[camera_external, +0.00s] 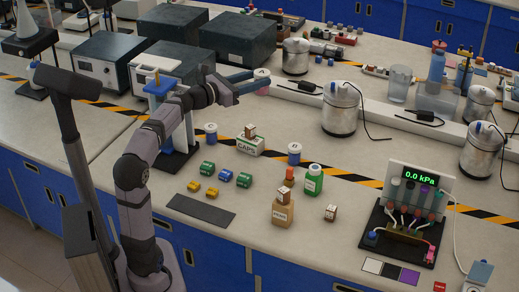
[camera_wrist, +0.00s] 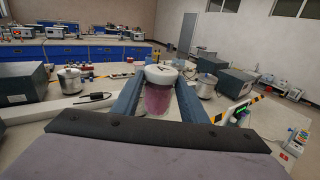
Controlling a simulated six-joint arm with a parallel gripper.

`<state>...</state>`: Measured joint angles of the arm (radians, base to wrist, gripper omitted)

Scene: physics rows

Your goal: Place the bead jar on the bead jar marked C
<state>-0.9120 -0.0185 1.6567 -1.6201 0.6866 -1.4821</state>
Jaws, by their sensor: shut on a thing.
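My gripper (camera_external: 252,82) is shut on a bead jar (camera_external: 262,74) with a pinkish-purple body and pale lid. It holds the jar upright, high above the bench. In the wrist view the held jar (camera_wrist: 158,98) stands between the two blue fingers of my gripper (camera_wrist: 159,95), with a dark mark on its white lid. Two blue jars with white lids stand on the bench: one (camera_external: 211,137) left of the CAPS box, the other (camera_external: 294,158) right of it. Their lid marks are too small to read, so I cannot tell which is C.
The CAPS box (camera_external: 249,149) has a small brown-and-white cube on it. A green bottle (camera_external: 313,184), a tan bottle (camera_external: 283,213), and several green, blue and yellow pieces stand nearer. A pressure panel (camera_external: 411,190) is at the right. Metal pots (camera_external: 340,112) and cables lie behind.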

